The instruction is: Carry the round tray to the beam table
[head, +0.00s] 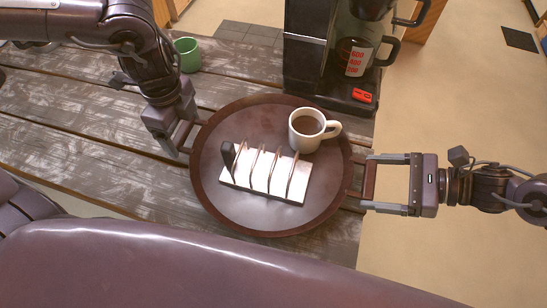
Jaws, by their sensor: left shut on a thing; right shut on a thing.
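The round tray (218,205) is dark brown with a raised rim and a handle on each side. A white mug (306,143) of brown drink stands on it at the upper right. A white toast rack (265,172) with metal loops and a dark end piece sits near its middle. My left gripper (183,138) is shut on the tray's left handle. My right gripper (369,183) is shut on the right handle (370,178). The tray looks about level over the plank table; whether it touches the planks cannot be told.
The weathered plank table (85,150) extends to the left, mostly bare. A green cup (187,55) stands at its back. A black coffee machine (308,60) with a pot stands just behind the tray. Open tan floor (450,110) lies to the right.

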